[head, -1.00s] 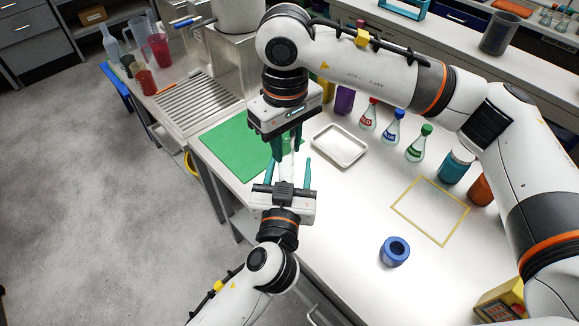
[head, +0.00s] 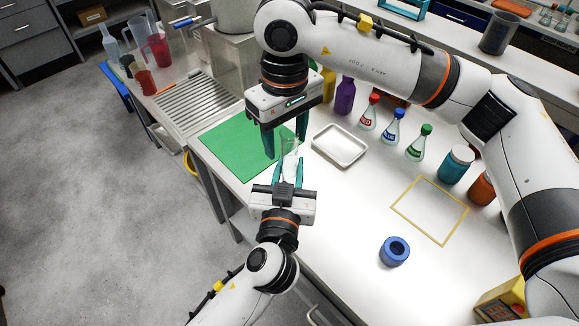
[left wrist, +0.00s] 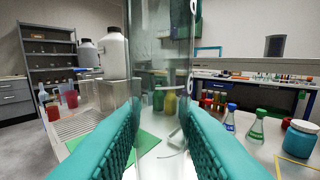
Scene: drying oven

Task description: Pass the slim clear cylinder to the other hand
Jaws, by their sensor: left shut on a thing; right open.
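The slim clear cylinder (head: 290,158) stands roughly upright above the bench edge, its see-through wall faint against the green mat. My left gripper (head: 289,176), reaching up from below, is shut on its lower part. In the left wrist view the cylinder (left wrist: 160,45) rises between the teal fingers of my left gripper (left wrist: 158,118). My right gripper (head: 286,146) comes from above, with its fingers spread open on either side of the cylinder's upper part.
A green mat (head: 232,148) and a white tray (head: 340,146) lie close by. Flasks with red, blue and green caps (head: 420,146) stand to the right. A blue ring-shaped holder (head: 394,251) and a yellow outlined square (head: 430,211) are on the bench, with free room around them.

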